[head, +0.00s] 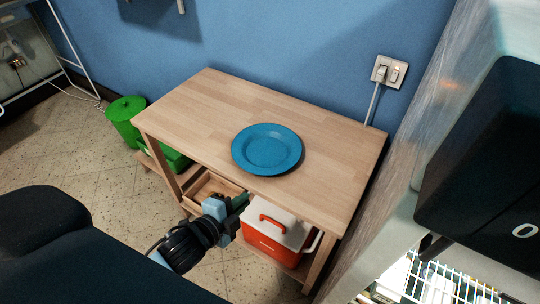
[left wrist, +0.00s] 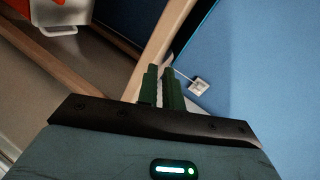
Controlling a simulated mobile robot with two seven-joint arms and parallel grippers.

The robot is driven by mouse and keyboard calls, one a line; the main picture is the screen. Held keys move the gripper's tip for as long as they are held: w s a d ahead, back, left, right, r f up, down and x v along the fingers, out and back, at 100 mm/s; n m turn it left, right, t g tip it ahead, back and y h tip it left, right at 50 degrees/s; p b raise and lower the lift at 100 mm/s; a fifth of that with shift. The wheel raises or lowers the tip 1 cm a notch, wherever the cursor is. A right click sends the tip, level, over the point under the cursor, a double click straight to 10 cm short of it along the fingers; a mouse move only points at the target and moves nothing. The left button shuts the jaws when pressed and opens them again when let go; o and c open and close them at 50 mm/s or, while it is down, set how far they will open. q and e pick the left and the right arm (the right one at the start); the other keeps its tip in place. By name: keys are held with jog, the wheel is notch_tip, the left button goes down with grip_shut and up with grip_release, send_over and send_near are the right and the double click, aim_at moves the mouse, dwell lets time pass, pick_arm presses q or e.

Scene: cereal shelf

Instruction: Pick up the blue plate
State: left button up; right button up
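The blue plate (head: 267,149) lies flat near the front edge of the wooden table (head: 330,135) in the head view. My left gripper (head: 241,199) is in front of and below the table's front edge, lower than the plate and apart from it. In the left wrist view, the two green fingers of my left gripper (left wrist: 160,70) are close together with a narrow gap and nothing between them. The plate cannot be made out in that view. My right gripper is not in view.
An orange and white cooler (head: 273,232) and a wooden crate (head: 204,189) sit under the tabletop. A green bin (head: 124,118) stands at the table's left. A wall outlet (head: 389,71) is behind. A large black object (head: 495,150) stands at the right. The tabletop around the plate is clear.

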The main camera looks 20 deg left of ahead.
aim_at(259, 173)
pick_arm(q)
jog(key=shift+m+t, duration=0.4)
jog(key=shift+m, duration=0.5)
jog(key=shift+w+r+b, duration=0.15)
jog(key=shift+w+r, duration=0.1)
jog(key=shift+w, duration=0.65)
jog(key=shift+w+r+b, duration=0.1)
jog(key=shift+w+r, duration=0.1)
jog(key=shift+w, duration=0.75)
jog(key=shift+w+r+b, duration=0.15)
jog(key=shift+w+r, duration=0.1)
jog(key=shift+w, duration=0.65)
jog(key=x, duration=0.4)
jog(key=shift+a+f, duration=0.1)
jog(key=shift+a, duration=0.3)
jog(key=shift+w+d+f, duration=0.1)
jog(key=shift+w+f, duration=0.05)
jog(key=shift+w, duration=0.35)
grip_shut()
jog(key=shift+r, duration=0.25)
